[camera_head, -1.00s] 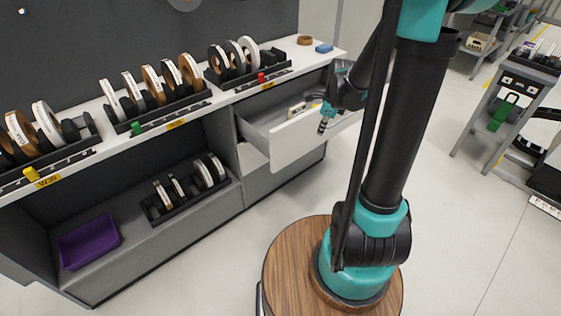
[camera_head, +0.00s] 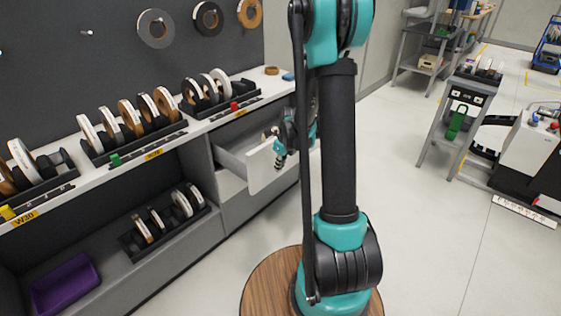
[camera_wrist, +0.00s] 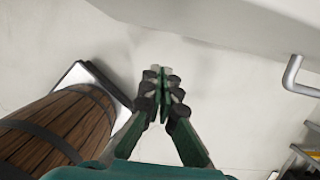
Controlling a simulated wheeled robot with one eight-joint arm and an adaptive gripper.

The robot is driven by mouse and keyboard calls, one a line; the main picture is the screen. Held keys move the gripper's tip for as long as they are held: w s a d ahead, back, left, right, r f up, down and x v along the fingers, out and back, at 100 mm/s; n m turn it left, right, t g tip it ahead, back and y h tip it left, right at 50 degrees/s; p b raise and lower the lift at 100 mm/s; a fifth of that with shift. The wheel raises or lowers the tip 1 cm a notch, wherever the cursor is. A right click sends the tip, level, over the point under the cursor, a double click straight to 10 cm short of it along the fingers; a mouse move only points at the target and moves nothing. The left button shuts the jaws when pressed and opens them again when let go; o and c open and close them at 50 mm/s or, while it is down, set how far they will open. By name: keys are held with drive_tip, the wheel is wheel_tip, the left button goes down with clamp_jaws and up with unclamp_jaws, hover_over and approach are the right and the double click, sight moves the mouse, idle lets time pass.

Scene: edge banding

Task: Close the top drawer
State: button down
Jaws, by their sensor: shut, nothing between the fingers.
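The top drawer (camera_head: 262,172) stands pulled out of the grey cabinet under the white counter, with its white front and part of its inside showing. My arm hides its right part. My gripper (camera_head: 279,154) is at the drawer's front in the head view; I cannot tell whether it touches. In the wrist view my gripper (camera_wrist: 160,73) has its green fingers together and nothing between them. A pale surface (camera_wrist: 235,22) crosses the top of that view, perhaps the drawer front.
Banding rolls in black racks (camera_head: 140,130) stand on the counter. A purple bin (camera_head: 65,284) sits on the lower shelf. A grey bent bar (camera_wrist: 296,75) shows at the right of the wrist view. Open floor (camera_head: 420,230) lies to the right; a grey cart (camera_head: 462,115) stands beyond.

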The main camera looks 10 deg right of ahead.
sight(271, 167)
drive_tip(key=shift+w+a+f, duration=0.7)
drive_tip(key=shift+w+f, duration=0.05)
drive_tip(key=shift+w, duration=0.25)
drive_tip(key=shift+w+a+f, duration=0.7)
drive_tip(key=shift+w+f, duration=0.05)
drive_tip(key=shift+w, duration=0.2)
